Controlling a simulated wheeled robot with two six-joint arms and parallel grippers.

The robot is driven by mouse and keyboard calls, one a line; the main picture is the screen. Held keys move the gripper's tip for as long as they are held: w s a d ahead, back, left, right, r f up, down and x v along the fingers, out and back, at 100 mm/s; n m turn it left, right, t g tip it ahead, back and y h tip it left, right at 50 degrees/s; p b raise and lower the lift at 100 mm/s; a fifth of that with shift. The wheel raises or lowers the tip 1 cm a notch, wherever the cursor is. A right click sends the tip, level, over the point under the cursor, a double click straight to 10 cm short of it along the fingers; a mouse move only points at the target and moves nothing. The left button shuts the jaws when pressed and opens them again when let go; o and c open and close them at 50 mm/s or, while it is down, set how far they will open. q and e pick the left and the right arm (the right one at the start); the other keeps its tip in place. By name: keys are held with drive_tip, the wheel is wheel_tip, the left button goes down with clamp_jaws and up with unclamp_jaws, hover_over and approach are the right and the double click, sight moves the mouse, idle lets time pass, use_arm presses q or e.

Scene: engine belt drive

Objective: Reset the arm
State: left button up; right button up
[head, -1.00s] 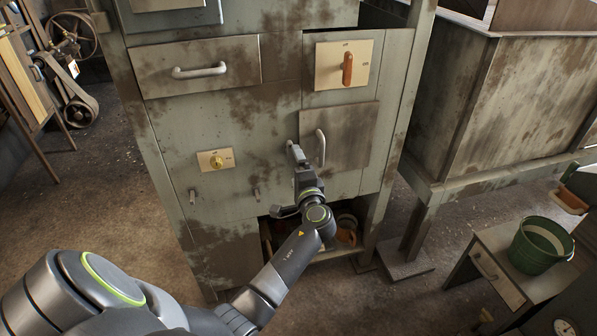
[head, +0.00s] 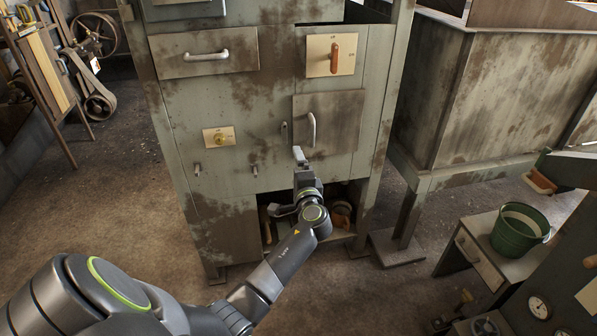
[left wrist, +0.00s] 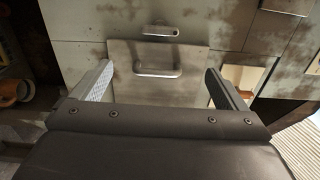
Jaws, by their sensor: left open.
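My left gripper (head: 299,158) is in front of the grey cabinet (head: 245,125), just below and left of a small square door (head: 328,122) with a white vertical handle (head: 311,129). In the left wrist view its two fingers (left wrist: 160,85) are wide apart and empty. The door (left wrist: 160,93) and its handle (left wrist: 158,69) lie beyond and between the fingers, and the fingers do not hold the handle. The door looks shut. My right gripper is not in view.
The cabinet also carries a drawer (head: 205,55), an orange rotary switch (head: 334,55) and a brass knob (head: 219,138). An open lower shelf (head: 336,237) holds objects. A green bucket (head: 519,231) stands on a low table at right. Bare floor lies left of the cabinet.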

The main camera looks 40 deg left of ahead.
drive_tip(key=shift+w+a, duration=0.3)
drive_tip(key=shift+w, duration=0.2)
use_arm(q)
drive_tip(key=shift+a, duration=0.1)
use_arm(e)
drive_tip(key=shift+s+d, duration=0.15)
